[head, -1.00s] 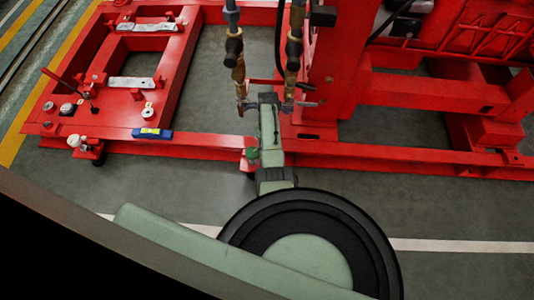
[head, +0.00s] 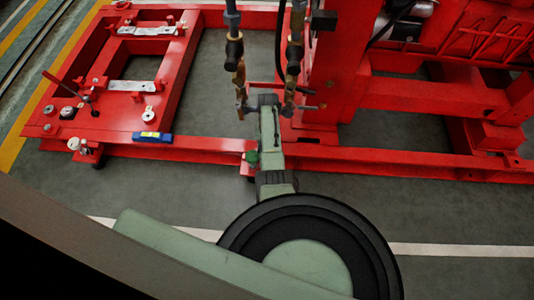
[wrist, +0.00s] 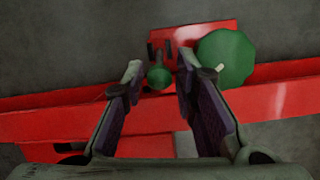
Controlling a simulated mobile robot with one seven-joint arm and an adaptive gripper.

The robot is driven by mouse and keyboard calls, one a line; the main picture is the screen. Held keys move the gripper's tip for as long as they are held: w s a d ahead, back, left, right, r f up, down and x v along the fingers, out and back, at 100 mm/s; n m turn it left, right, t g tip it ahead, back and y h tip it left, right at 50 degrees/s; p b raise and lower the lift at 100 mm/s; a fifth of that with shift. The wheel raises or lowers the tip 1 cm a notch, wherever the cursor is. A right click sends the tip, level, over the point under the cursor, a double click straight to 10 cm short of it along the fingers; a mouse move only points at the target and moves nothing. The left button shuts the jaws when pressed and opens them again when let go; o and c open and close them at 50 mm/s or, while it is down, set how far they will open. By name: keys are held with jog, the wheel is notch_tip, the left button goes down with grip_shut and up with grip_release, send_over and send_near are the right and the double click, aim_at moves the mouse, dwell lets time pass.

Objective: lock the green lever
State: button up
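A small green knob (wrist: 158,77), likely the end of the green lever, shows in the wrist view between and just beyond my fingertips. A larger round green part (wrist: 228,58) lies to its right, beyond the right finger. Both are by a red bracket (wrist: 190,36) on a red beam. In the head view a green part (head: 252,157) shows beside my arm at the red frame's lower edge. My gripper (wrist: 160,70) is open, with a finger on either side of the knob's line. I cannot tell whether either finger touches it.
Two vertical pipes with brass valves (head: 236,65) stand close beyond my arm. A red upright (head: 340,70) is to the right. The red frame at left carries a blue level (head: 152,137) and a white knob (head: 73,143). Grey floor (head: 150,180) is open in front.

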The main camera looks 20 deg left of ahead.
jog(key=v, duration=1.1)
jog(key=shift+r, duration=0.2)
jog(key=shift+a, duration=0.1)
